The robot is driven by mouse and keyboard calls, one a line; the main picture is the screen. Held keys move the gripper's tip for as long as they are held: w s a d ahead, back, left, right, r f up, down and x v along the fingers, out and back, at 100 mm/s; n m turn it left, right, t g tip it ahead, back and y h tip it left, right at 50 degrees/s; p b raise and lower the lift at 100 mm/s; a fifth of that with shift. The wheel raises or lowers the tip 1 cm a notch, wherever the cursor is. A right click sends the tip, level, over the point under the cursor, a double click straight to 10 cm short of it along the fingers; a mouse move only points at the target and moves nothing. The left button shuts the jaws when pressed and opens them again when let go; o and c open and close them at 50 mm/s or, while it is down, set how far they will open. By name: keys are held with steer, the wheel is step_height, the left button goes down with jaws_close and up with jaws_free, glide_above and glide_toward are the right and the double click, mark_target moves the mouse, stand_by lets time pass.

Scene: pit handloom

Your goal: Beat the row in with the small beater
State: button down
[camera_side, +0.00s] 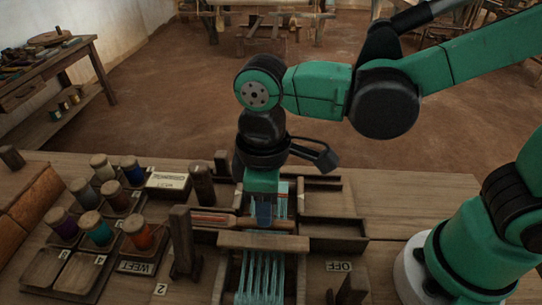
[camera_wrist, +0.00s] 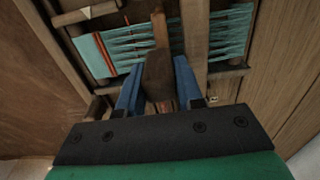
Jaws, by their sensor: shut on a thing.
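My gripper (camera_side: 263,213) is over the middle of the small loom, pointing down; it also shows in the wrist view (camera_wrist: 158,78). Its blue fingers are shut on a dark brown wooden piece (camera_wrist: 158,76), seemingly the small beater's handle. A narrow wooden part runs on from it over the threads. The beater's working edge cannot be made out. Teal warp threads (camera_side: 262,278) stretch across the frame and show in the wrist view (camera_wrist: 226,33). An orange-red row (camera_wrist: 103,52) crosses them beside a solid teal strip (camera_wrist: 90,55), left of the fingers.
A wooden crossbar (camera_side: 262,241) spans the loom in front of my gripper. Upright posts (camera_side: 184,240) stand at the left. Spools (camera_side: 97,228) fill racks further left. An empty tray (camera_side: 335,232) and an OFF label (camera_side: 339,266) lie right. Bare tabletop (camera_side: 415,195) is beyond the tray.

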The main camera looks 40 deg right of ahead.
steer(key=w+d, duration=0.4)
steer(key=shift+w+d, duration=0.3)
steer(key=shift+w, duration=0.05)
steer(key=c, duration=1.5)
jaws_free()
steer(key=shift+w+d, duration=0.15)
steer(key=shift+d, duration=0.05)
steer(key=shift+o, duration=1.2)
steer(key=shift+w+d, duration=0.15)
steer(key=shift+w, duration=0.05)
steer(key=shift+s+a, duration=0.4)
steer(key=shift+a, duration=0.05)
jaws_close()
steer(key=shift+s+a, duration=2.45)
steer(key=shift+s, duration=0.05)
steer(key=o, duration=0.7)
jaws_free()
steer(key=shift+o, duration=0.2)
